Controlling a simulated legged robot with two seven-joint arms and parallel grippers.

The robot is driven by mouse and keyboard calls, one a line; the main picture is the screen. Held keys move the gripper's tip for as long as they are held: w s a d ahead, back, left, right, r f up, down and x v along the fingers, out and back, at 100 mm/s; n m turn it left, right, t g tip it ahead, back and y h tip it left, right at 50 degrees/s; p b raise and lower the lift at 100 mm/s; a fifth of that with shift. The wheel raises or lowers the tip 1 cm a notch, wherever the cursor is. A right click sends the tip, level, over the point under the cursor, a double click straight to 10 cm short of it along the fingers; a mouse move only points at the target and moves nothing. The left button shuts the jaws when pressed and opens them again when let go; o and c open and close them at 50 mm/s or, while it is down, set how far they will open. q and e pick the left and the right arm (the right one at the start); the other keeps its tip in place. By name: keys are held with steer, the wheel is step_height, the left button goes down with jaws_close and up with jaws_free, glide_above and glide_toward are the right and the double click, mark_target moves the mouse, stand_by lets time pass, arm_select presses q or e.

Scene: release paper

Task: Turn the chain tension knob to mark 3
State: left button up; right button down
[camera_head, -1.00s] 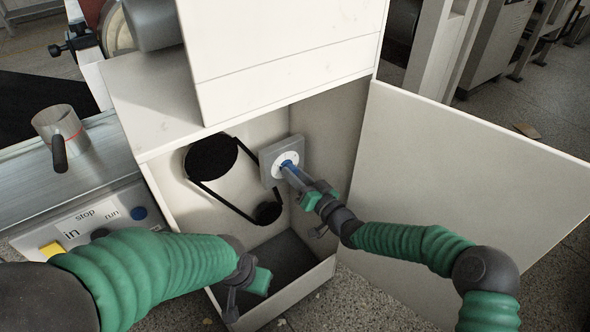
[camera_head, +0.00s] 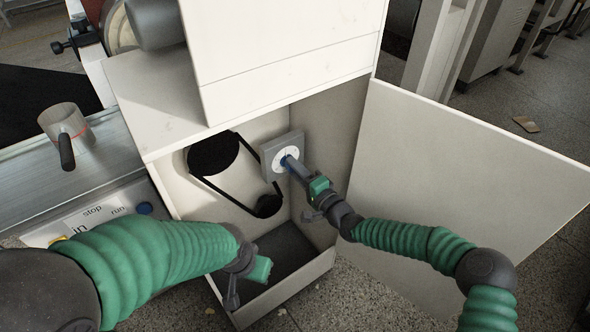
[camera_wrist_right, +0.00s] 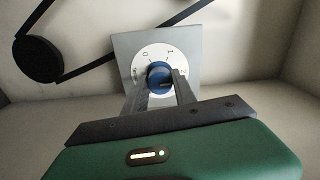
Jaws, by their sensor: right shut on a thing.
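The blue chain tension knob (camera_wrist_right: 159,75) sits at the centre of a white round dial (camera_wrist_right: 152,55) on a grey square plate (camera_wrist_right: 187,42) inside the open cabinet. Marks 0 and 1 show along the dial's upper part; the other marks are partly hidden or too small to read surely. My right gripper (camera_wrist_right: 163,88) is shut on the knob, one finger on each side of it. In the head view my right gripper (camera_head: 293,168) reaches the plate from the lower right. My left gripper (camera_head: 240,290) hangs near the cabinet's lower front edge, away from the knob; its jaw opening is unclear.
A black belt (camera_head: 222,194) runs over two pulleys left of the plate. The open cabinet door (camera_head: 470,180) stands to the right.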

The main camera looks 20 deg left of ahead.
steer(key=shift+d+f+m+b, duration=0.15)
steer(key=shift+m+b, duration=0.7)
steer(key=shift+m, duration=1.25)
steer(key=shift+f+m+b, duration=0.15)
steer(key=shift+m+b, duration=0.75)
steer(key=shift+m, duration=1.2)
steer(key=shift+d+f+m+b, duration=0.15)
steer(key=shift+m+b, duration=0.7)
steer(key=shift+m, duration=1.25)
steer(key=shift+a, duration=0.15)
steer(key=c, duration=1)
jaws_free()
steer(key=shift+c, duration=0.2)
steer(key=shift+r, duration=0.2)
